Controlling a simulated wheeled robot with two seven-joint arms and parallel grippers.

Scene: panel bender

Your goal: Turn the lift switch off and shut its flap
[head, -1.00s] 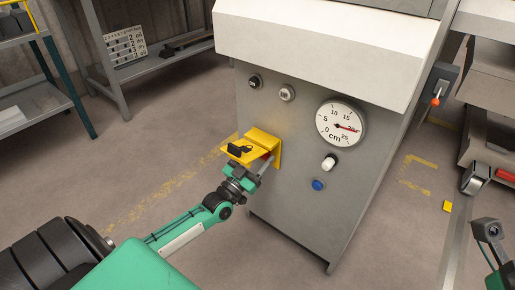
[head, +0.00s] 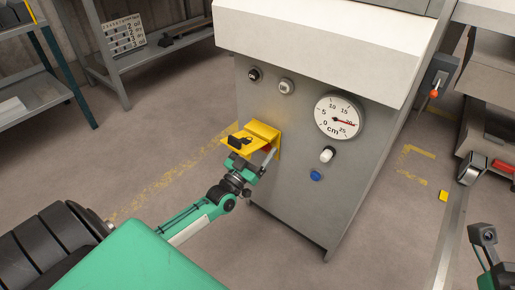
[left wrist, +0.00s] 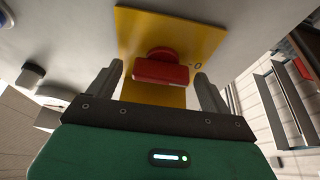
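The lift switch is a red knob (left wrist: 162,68) on a yellow plate (left wrist: 150,93) in the left wrist view, with a "0" mark to its right. Its grip bar lies across the picture, roughly level. Fingertip depth relative to the knob is hard to tell.
The grey cabinet (head: 290,185) carries a round cm dial (head: 338,117) with its red needle near 20, a white knob (head: 327,155), a blue button (head: 315,175) and two dark-centred knobs above. Part of my right arm (head: 483,237) shows at the lower right. Floor left of the cabinet is clear.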

